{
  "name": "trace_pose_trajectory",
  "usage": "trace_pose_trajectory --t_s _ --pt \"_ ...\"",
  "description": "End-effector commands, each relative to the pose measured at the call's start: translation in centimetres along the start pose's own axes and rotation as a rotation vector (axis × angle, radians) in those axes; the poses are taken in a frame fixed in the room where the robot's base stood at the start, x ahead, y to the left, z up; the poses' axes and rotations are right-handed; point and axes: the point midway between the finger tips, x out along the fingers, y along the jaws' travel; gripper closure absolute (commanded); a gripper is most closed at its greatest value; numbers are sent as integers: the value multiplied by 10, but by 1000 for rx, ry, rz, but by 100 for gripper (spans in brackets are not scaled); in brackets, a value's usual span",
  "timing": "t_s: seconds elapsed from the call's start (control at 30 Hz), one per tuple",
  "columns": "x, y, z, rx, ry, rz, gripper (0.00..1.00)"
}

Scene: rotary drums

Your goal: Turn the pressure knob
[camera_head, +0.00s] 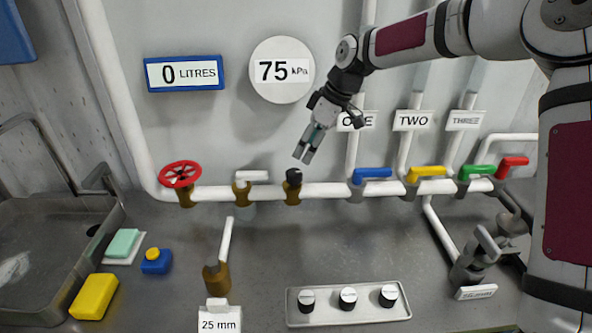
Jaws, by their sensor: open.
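A small black knob (294,175) sits on a brass fitting (292,194) on the white horizontal pipe, under a round gauge (281,70) that reads 75 kPa. This looks like the pressure knob; no label on it can be read. My gripper (304,157) points down just above and slightly right of the black knob, with its fingertips apart from it. The gripper is open and holds nothing visible.
A red handwheel (180,175) and a white-handled valve (251,178) stand left on the pipe. Blue (372,173), yellow (426,172) and green (477,172) lever valves stand right. A tray (293,318) with three black-and-white knobs lies in front.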

Motion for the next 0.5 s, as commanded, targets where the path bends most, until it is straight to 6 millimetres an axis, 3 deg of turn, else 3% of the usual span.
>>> trace_pose_trajectory --t_s 0.3,0.5 --pt "62 -2 -1 -1 -1 -5 41" --pt "86 -1 0 0 -1 -2 41"
